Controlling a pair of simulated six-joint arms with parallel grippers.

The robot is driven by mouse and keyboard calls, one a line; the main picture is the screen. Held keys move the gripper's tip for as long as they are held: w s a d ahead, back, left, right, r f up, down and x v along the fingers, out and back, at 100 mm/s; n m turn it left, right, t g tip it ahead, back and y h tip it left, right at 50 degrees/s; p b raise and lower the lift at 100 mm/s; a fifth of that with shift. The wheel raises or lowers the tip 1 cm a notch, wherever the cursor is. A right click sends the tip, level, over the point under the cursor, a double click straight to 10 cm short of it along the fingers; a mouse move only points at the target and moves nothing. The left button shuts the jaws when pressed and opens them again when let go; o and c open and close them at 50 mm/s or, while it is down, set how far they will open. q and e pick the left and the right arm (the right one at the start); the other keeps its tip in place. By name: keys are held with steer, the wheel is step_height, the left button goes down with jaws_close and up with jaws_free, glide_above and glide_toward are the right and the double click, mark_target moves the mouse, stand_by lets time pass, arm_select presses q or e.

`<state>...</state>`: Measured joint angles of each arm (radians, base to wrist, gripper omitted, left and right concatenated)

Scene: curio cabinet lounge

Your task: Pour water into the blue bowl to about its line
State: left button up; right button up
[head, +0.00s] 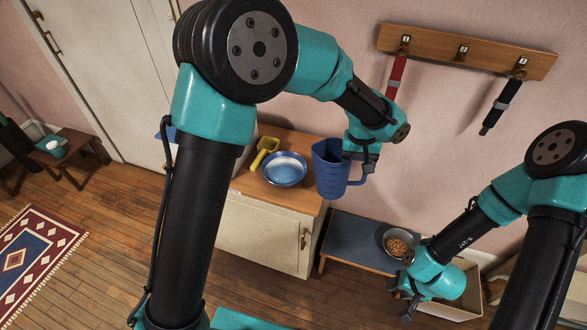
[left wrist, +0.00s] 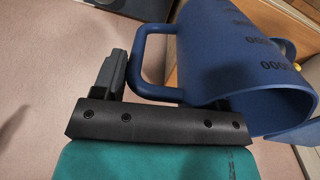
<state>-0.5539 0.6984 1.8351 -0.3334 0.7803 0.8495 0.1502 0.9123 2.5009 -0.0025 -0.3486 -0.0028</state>
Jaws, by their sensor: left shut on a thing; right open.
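The blue bowl (head: 284,170) sits on top of the wooden cabinet, with a pale, shiny inside; I cannot tell whether it holds water. A blue jug (head: 329,178) is just right of the bowl at the cabinet's right end, apart from it and looking about upright. My left gripper (head: 366,160) is shut on the jug's handle. In the left wrist view the jug (left wrist: 215,45) shows dark measuring marks, and its handle is by the gripper finger (left wrist: 113,72). Water in the jug is not visible. My right gripper (head: 408,302) is open and empty, low at the right.
A yellow scoop (head: 264,151) lies behind the bowl on the cabinet top (head: 295,198). A low dark-topped bench (head: 358,245) bears a bowl of brown kibble (head: 397,243). A wall rack (head: 465,52) holds a red strap and a black strap.

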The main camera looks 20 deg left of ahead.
arm_select(q)
steer(key=s, duration=0.7)
steer(key=shift+a, duration=0.15)
stand_by(1.1)
steer(key=shift+s, duration=0.15)
stand_by(0.4)
